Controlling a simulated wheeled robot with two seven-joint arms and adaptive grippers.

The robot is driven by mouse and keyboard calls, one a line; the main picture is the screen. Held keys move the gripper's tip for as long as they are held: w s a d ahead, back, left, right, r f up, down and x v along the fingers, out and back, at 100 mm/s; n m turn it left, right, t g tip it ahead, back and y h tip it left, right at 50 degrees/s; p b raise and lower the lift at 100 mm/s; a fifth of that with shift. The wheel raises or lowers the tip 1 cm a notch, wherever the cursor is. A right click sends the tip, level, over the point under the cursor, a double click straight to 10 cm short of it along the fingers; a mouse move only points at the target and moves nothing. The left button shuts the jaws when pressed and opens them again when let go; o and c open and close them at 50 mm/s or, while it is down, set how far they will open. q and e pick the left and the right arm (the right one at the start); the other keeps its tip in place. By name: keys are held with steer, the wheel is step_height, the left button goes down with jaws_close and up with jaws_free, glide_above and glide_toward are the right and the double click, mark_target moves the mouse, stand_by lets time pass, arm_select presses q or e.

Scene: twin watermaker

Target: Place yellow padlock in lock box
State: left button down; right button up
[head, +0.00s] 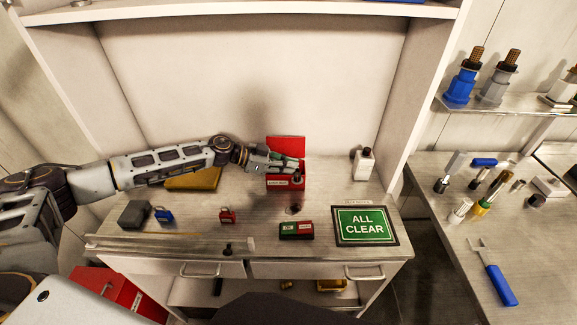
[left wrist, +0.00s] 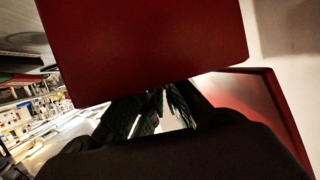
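The red lock box (head: 285,183) stands on the desk against the back panel. Its red lid (head: 286,146) is up. My left gripper (head: 297,167) is at the box, with its fingers over the opening in front of the lid. In the left wrist view the dark green finger pads (left wrist: 150,110) are partly hidden behind a large red panel (left wrist: 145,45). I cannot tell whether they hold anything. I cannot make out a yellow padlock in either view; the inside of the box is hidden. My right gripper is not in view.
A blue padlock (head: 164,215) and a red padlock (head: 227,215) stand on the desk. A yellow flat object (head: 195,181) lies under my left arm. A green and red block (head: 296,230), an ALL CLEAR sign (head: 365,226) and a white bottle (head: 363,163) are to the right.

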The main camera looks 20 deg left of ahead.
arm_select(q)
steer(key=shift+f, duration=0.1)
steer(key=c, duration=1.9)
jaws_free()
steer(key=shift+s+a+r, duration=0.2)
steer(key=shift+a+r, duration=0.1)
steer(key=shift+a, duration=0.2)
steer(key=shift+s+a+r, duration=0.1)
steer(key=shift+s+a, duration=0.05)
steer(key=shift+a, duration=0.15)
steer(key=shift+v, duration=5.15)
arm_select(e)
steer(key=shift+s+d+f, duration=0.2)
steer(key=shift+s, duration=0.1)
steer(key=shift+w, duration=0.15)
